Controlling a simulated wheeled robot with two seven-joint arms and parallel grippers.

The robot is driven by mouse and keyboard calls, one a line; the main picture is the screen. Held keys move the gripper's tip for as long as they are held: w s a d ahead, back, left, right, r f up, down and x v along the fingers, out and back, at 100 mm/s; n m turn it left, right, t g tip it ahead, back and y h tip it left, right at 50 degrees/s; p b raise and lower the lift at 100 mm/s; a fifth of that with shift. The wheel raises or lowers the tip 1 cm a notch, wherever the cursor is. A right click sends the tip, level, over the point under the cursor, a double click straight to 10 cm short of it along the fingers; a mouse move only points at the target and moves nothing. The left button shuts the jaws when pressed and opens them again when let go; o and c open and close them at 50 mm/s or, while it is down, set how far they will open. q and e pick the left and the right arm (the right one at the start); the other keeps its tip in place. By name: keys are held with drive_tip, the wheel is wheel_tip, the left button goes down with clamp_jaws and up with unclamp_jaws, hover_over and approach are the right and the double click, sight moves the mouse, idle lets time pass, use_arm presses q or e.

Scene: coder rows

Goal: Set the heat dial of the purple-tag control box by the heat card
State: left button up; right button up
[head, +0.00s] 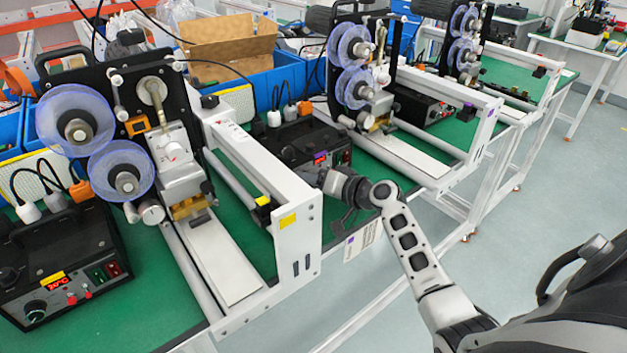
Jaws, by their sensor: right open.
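The purple-tag control box (301,141) is a black box on the green bench top, between two coding machines. Its purple tag (320,158) shows on the front face, beside a small lit display. My right gripper (332,188) is open, right in front of the box's lower front. It covers part of that face, and I cannot make out the heat dial or whether the fingers touch it. A white card with a purple mark (366,238), likely the heat card, hangs at the bench's front edge, below and right of my right gripper. Its print is too small to read. My left gripper is not in view.
A yellow-tag control box (62,262) with a red display stands at the left. A white machine frame (298,225) stands close left of my right gripper. Another black control box (422,104) is farther right. The grey floor (480,270) is clear.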

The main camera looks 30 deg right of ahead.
drive_tip(key=shift+c, duration=0.3)
drive_tip(key=c, duration=0.9)
drive_tip(key=shift+f+m+b, duration=0.3)
drive_tip(key=shift+m+b, duration=0.1)
drive_tip(key=shift+b, duration=0.5)
drive_tip(key=shift+c, duration=0.2)
drive_tip(key=shift+m+y, duration=0.3)
drive_tip(key=shift+r, duration=0.25)
drive_tip(key=o, duration=1)
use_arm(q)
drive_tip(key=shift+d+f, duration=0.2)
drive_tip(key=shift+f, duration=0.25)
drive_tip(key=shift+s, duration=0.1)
